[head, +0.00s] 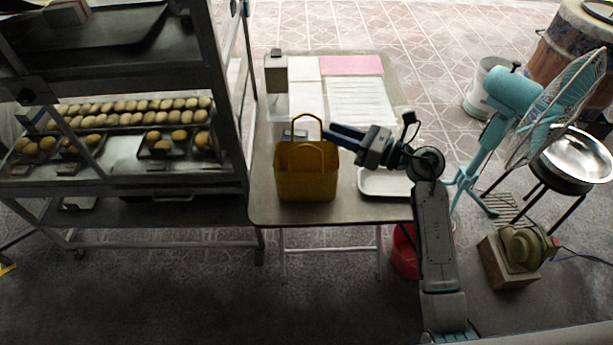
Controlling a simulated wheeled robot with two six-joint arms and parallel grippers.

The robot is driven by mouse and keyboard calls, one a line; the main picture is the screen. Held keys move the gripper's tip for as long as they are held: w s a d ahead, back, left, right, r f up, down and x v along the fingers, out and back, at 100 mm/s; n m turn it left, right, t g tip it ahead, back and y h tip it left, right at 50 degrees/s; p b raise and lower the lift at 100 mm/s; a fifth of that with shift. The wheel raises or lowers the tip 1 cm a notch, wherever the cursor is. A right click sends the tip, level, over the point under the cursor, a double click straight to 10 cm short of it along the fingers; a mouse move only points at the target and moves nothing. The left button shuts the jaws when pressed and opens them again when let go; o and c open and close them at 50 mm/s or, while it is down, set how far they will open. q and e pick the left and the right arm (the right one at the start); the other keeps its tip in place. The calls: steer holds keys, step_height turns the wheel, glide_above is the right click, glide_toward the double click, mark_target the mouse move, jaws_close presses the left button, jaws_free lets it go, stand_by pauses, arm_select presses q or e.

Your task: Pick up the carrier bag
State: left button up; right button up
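The yellow carrier bag (306,175) stands upright near the front edge of the table, with its looped handles raised. My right gripper (329,130) reaches in from the right at handle height, its blue fingers pointing left. The fingertips are at the right side of the handle loop, above the bag's body. I cannot tell whether they touch the handle or how far apart they are. My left gripper is not in view.
The table (262,200) also holds a white tray (385,183), papers (360,100) and a grey box-like object (276,72) behind the bag. A metal rack (225,120) with buns stands close on the left. A teal fan (515,92) stands right of my arm; a red bucket (404,255) is below.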

steer(key=f+n+g+h, duration=0.2)
steer(key=f, duration=0.1)
steer(key=f+n+g+h+p, duration=0.1)
steer(key=f+n+g+h, duration=0.2)
steer(key=f, duration=0.1)
steer(key=a+f+n+g+h, duration=0.1)
steer(key=f+n+g+h, duration=0.1)
steer(key=f+n+g, duration=0.1)
steer(key=shift+s+f+p, duration=0.15)
steer(key=shift+s+p, duration=0.1)
steer(key=shift+p, duration=0.1)
steer(key=shift+a+f+p, duration=0.3)
steer(key=shift+f+p, duration=0.2)
steer(key=x, duration=0.2)
steer(key=p+x, duration=0.1)
steer(key=x, duration=0.1)
steer(key=shift+w+d+f, duration=0.1)
steer(key=shift+d+f, duration=0.05)
steer(key=shift+f, duration=0.2)
jaws_close()
